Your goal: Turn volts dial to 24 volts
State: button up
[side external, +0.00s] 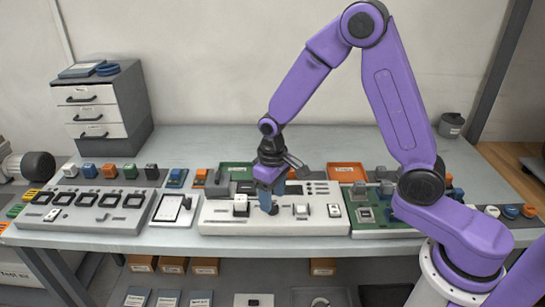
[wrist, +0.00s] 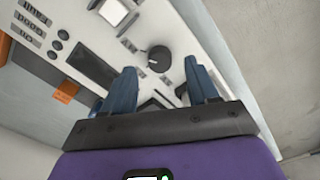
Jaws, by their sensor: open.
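The white control panel (side external: 217,221) lies on the bench, with my gripper (side external: 268,202) pointing down over its middle. A black round dial (wrist: 158,58) sits on the panel in the wrist view, ahead of and between my two blue fingers (wrist: 160,72). The fingers are apart with nothing held between them. I cannot tell whether they reach down around the dial. In the side view, the dial is mostly hidden by the fingers. The dial's volt markings and pointer setting are too small to read.
A white square switch (wrist: 113,12) and a dark display (wrist: 91,66) are close to the dial. An orange tray (side external: 347,172) is behind.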

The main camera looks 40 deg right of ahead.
aim_at(275, 208)
notch_tip(275, 208, up, 15)
dwell(0.4)
jog(key=shift+f, duration=0.1)
jog(key=s+d+f+n, duration=0.1)
jog(key=s+n, duration=0.4)
jog(key=s, duration=0.8)
jog(key=s+d+f+n, duration=0.2)
jog(key=s+d+n, duration=0.1)
jog(key=s, duration=1)
jog(key=shift+s+f+n, duration=0.15)
jog(key=shift+s+n, duration=0.1)
jog(key=shift+n, duration=0.65)
